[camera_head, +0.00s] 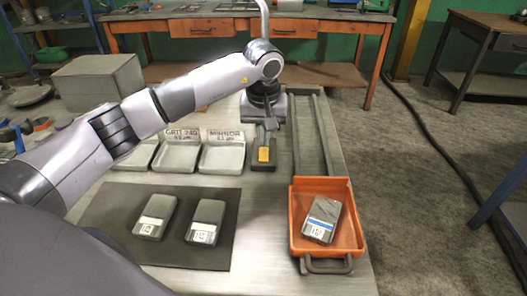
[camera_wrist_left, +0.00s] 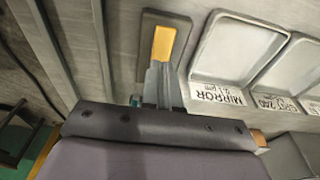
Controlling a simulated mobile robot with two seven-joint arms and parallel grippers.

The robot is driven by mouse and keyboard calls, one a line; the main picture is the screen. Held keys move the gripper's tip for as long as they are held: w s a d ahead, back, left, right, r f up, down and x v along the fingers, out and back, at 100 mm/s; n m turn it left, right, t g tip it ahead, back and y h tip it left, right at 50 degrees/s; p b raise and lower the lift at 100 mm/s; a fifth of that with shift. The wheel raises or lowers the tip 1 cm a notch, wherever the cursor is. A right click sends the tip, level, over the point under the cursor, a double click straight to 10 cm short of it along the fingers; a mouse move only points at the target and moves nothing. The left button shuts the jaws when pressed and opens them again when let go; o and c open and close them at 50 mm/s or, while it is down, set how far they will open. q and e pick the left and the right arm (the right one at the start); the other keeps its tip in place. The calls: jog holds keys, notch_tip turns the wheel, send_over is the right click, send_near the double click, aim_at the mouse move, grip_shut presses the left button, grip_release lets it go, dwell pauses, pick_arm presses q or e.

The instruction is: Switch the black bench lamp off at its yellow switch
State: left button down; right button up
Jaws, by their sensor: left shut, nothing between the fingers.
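The yellow switch (camera_head: 264,154) sits on a dark base (camera_head: 258,167) on the bench, right of the pale trays. It also shows in the left wrist view (camera_wrist_left: 163,43). A grey curved stem (camera_head: 264,18) rises behind my arm, but no lamp head shows, and whether the lamp is lit I cannot tell. My right gripper is out of view.
Pale trays (camera_head: 222,157) with labels stand left of the base. A dark mat (camera_head: 110,225) holds two grey blocks. A grey box (camera_head: 100,82) stands back left.

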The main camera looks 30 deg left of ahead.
aim_at(263, 150)
pick_arm(q)
jog(key=shift+s+f+b, duration=0.1)
jog(key=shift+f+b, duration=0.55)
jog(key=shift+f, duration=0.4)
dwell(0.9)
jog(key=shift+r+p, duration=2.5)
jog(key=shift+r, duration=1.1)
jog(key=shift+f, duration=0.1)
